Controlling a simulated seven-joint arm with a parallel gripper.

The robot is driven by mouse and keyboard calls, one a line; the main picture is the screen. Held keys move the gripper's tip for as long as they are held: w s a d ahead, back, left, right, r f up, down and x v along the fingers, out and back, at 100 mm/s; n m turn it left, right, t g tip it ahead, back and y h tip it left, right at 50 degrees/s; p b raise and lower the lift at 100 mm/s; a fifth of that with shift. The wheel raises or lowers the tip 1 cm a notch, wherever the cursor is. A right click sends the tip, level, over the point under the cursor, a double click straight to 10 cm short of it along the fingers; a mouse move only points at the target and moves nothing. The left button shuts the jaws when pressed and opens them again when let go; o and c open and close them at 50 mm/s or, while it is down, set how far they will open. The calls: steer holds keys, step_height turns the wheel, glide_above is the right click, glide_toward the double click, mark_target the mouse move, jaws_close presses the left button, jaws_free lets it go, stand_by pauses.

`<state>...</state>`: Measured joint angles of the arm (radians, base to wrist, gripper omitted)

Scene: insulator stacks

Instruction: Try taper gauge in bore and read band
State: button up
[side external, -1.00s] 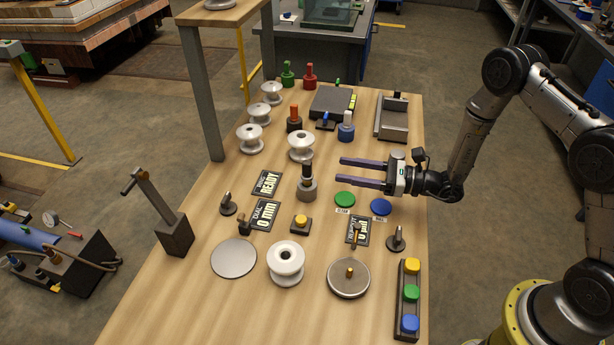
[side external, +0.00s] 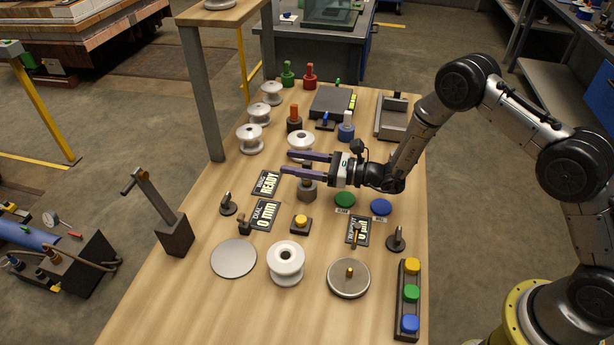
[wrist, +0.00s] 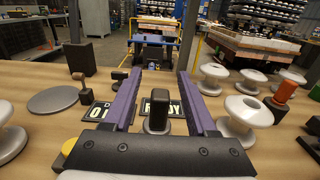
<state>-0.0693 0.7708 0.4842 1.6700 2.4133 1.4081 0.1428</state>
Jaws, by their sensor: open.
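My gripper (side external: 287,162) is open and empty, its two dark purple fingers pointing left. In the side view the fingers cross over a grey cylindrical holder (side external: 307,191) and hide most of the black handle standing in it. In the wrist view that black handle (wrist: 157,110) stands upright between the spread fingers (wrist: 158,73), with a gap on each side. It may be the taper gauge; its taper and bands are hidden. A white insulator with an open bore (side external: 286,262) stands at the front. Another white insulator (side external: 301,142) stands just behind the fingers.
Display plates reading READY (side external: 267,183) and 0 mm (side external: 263,215) lie left of the holder. Green (side external: 344,200) and blue (side external: 381,207) discs lie right. A yellow button (side external: 301,223) and round plate (side external: 234,258) are in front. Bare wood shows at the front left.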

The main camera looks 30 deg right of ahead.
steer(key=shift+w+a, duration=0.2)
steer(key=shift+a, duration=0.05)
jaws_close()
steer(key=shift+r, duration=0.1)
step_height(320, 180, up, 10)
steer(key=s+a+r+n+g+y, duration=0.2)
steer(key=s+a+n+g+y, duration=0.3)
steer(key=s+a+n+g, duration=0.4)
steer(key=s+a+g, duration=0.3)
steer(key=s+a, duration=0.3)
steer(key=s, duration=0.3)
steer(key=shift+s+a+g, duration=0.3)
steer(key=shift+a+g, duration=0.05)
steer(key=shift+g, duration=0.05)
